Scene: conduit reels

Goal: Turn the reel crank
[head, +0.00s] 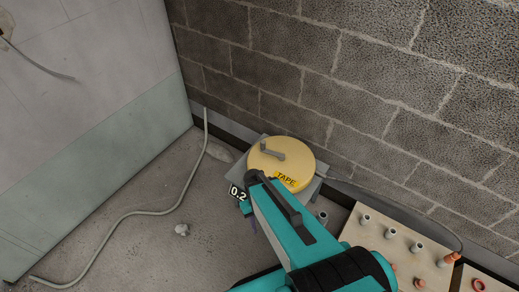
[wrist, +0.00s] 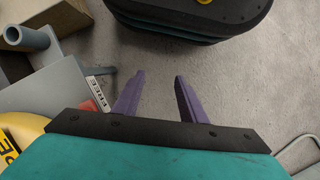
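The yellow reel (head: 290,170), marked TAPE, sits on a grey stand against the block wall in the head view. Its grey crank (head: 272,153) lies across the top, with a knob toward the left. Part of the reel shows at the lower left of the wrist view (wrist: 22,130); the crank cannot be made out there. My gripper (wrist: 160,75) is open, its two purple fingers apart with only bare floor between them. It is to one side of the reel, not touching the crank. In the head view my teal arm hides most of the fingers.
A board with several short pipe stubs (head: 388,232) is right of my arm. A pale conduit (head: 140,212) runs along the floor at left, near a crumpled scrap (head: 182,230). A grey bracket with a tube (wrist: 25,38) is left of the fingers. The floor at left is mostly clear.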

